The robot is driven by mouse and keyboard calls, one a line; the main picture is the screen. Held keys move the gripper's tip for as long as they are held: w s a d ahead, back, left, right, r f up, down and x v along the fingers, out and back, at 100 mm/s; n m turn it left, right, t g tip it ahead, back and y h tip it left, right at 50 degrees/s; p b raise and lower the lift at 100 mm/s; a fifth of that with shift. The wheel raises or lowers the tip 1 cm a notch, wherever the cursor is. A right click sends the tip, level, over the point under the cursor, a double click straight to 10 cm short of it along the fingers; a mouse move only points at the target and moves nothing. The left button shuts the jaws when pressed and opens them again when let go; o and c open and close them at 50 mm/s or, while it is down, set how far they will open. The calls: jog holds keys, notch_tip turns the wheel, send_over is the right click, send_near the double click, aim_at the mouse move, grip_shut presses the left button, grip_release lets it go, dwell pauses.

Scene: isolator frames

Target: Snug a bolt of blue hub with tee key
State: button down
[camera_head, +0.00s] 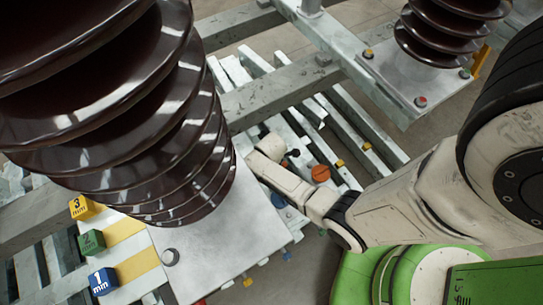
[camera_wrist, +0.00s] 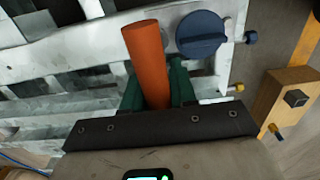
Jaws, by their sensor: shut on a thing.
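My gripper (camera_wrist: 158,88) is shut on an orange cylindrical bar (camera_wrist: 146,58), gripped between its green fingers in the wrist view. The bar may be the tee key's handle; its far end and any cross shape are not clear. A blue round hub (camera_wrist: 202,33) with a raised bar across its face sits just right of the orange bar. A small blue bolt head (camera_wrist: 250,37) is right of that hub. In the head view my pale wrist (camera_head: 290,185) reaches over the slatted frame, and the fingers cannot be made out there. A blue part (camera_head: 278,200) shows below my wrist.
A large brown ribbed insulator (camera_head: 120,110) stands at left on a metal plate (camera_head: 215,255). Another insulator (camera_head: 445,30) is top right.

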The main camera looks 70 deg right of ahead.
jog(key=shift+f+b, duration=0.85)
jog(key=shift+f, duration=0.2)
jog(key=m+p, duration=0.1)
jog(key=m, duration=0.3)
jog(key=shift+r, duration=0.1)
jog(key=m, duration=0.5)
jog(key=shift+p, duration=0.4)
jog(key=m, duration=0.5)
jog(key=shift+p, duration=0.3)
jog(key=m, duration=0.5)
jog(key=shift+m, duration=0.3)
jog(key=shift+p, duration=0.3)
